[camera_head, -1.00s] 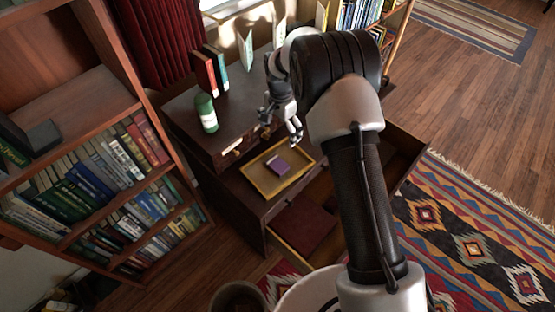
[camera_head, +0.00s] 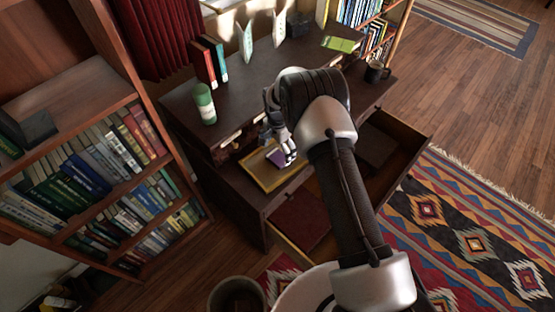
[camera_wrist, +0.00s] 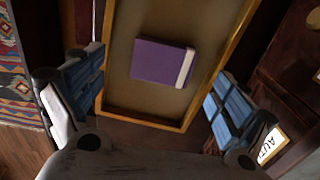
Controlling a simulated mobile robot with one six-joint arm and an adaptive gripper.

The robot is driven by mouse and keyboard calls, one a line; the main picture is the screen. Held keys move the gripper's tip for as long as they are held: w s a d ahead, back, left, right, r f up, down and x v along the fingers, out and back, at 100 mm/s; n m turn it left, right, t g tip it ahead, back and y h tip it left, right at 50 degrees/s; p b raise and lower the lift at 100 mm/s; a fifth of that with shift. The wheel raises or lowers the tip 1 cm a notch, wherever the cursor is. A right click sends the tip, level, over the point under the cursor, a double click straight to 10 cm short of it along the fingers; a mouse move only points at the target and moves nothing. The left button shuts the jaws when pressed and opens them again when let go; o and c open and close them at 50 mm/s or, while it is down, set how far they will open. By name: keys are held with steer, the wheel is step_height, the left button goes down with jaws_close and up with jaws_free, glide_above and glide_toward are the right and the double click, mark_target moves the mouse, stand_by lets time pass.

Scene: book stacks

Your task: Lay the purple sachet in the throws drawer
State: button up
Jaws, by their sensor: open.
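The purple sachet (camera_wrist: 160,62), a flat piece with a pale band along one edge, lies in a yellow-rimmed tray (camera_wrist: 116,112) in the wrist view. In the head view the sachet (camera_head: 274,157) is partly covered by my gripper (camera_head: 281,149). My gripper is open over the tray, its blue-padded fingers to either side of the sachet and apart from it. Two open drawers show: one below the tray (camera_head: 288,246) holding something flat and dark red, and one to the right (camera_head: 408,150) holding a dark flat item. I cannot read which is the throws drawer.
The dark desk top (camera_head: 245,85) carries a green bottle (camera_head: 204,104), upright books (camera_head: 209,62) and a dark mug (camera_head: 376,71). A bookcase (camera_head: 75,110) stands left. A round bin (camera_head: 237,295) is at the front. A label (camera_wrist: 272,143) beginning "AUT" shows beside my gripper.

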mark_target(275, 159)
steer(key=f, duration=0.2)
steer(key=a+f+b, duration=0.1)
steer(key=f, duration=0.1)
steer(key=shift+s+f, duration=0.15)
steer(key=shift+f+b, duration=0.3)
steer(key=shift+f, duration=0.15)
steer(key=c, duration=1.1)
steer(key=shift+r, duration=0.15)
steer(key=shift+c, duration=0.2)
